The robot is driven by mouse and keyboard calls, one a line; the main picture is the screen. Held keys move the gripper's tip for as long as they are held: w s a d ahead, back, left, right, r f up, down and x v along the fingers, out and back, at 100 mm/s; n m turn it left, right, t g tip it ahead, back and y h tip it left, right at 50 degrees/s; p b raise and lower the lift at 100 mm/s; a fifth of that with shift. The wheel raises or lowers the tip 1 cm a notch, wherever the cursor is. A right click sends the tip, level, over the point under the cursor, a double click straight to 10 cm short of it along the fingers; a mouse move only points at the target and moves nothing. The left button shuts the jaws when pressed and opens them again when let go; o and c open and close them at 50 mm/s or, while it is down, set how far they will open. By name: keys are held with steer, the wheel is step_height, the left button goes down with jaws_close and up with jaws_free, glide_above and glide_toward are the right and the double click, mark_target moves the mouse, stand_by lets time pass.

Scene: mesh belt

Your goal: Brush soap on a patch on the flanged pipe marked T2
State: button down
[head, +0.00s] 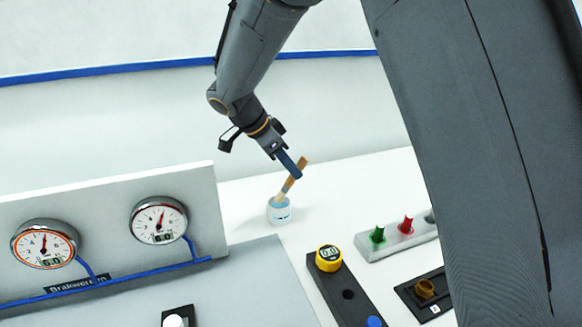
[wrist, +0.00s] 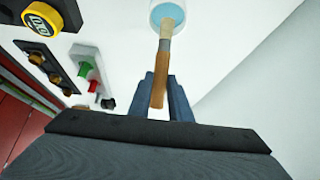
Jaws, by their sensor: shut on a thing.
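My gripper (head: 291,168) is shut on a brush (head: 295,175) with a wooden handle and pale bristles. The brush is tilted, with its bristles down at the mouth of a small soap jar (head: 279,213) on the white table. In the wrist view the brush (wrist: 160,80) runs between the fingers of my gripper (wrist: 165,85), and its tip overlaps the light-blue opening of the jar (wrist: 157,14). I cannot tell how deep the bristles reach. No flanged pipe or T2 mark can be made out in either view.
A panel with two round gauges (head: 159,221) stands at left. A yellow-topped device (head: 329,258) sits on a dark strip at front. A grey block with green and red pieces (head: 380,251) and a dark plate with a brass fitting (head: 424,289) lie right. Table around the jar is clear.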

steer(key=shift+f+b, duration=0.9)
steer(key=shift+f, duration=0.05)
stand_by(2.4)
steer(key=shift+r+p, duration=1.4)
steer(key=shift+r, duration=2.25)
